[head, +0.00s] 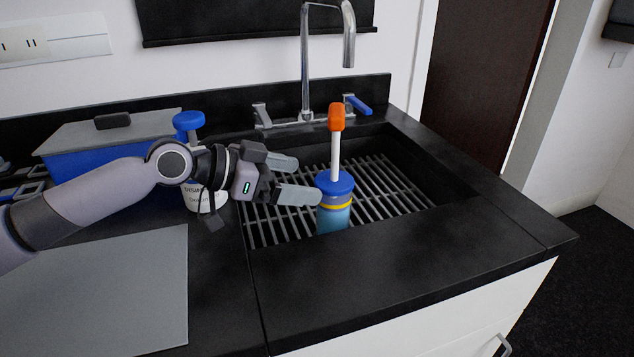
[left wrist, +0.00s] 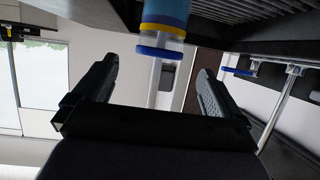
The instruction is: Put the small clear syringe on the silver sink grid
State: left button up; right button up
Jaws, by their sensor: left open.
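The syringe (head: 334,217) has a see-through blue barrel, a yellow band, a blue collar, a white rod and an orange end. It stands upright at the front of the silver sink grid (head: 400,190); its lower end meets the sink's front edge in the picture, so its contact with the grid is hard to see. My left gripper (head: 307,179) is open and empty just left of the syringe, its fingers pointing towards it. In the left wrist view the syringe (left wrist: 163,30) shows beyond the open fingertips, apart from them. My right gripper is not in view.
A tap (head: 305,70) with a blue-ended lever (head: 358,104) rises behind the sink. A blue box with a grey lid (head: 110,130) and a white labelled container (head: 203,196) with a blue top stand left, near my arm. The black counter in front (head: 400,265) is clear.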

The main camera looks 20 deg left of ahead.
pick_arm(q)
jog(key=shift+v, duration=1)
jog(key=shift+r, duration=0.1)
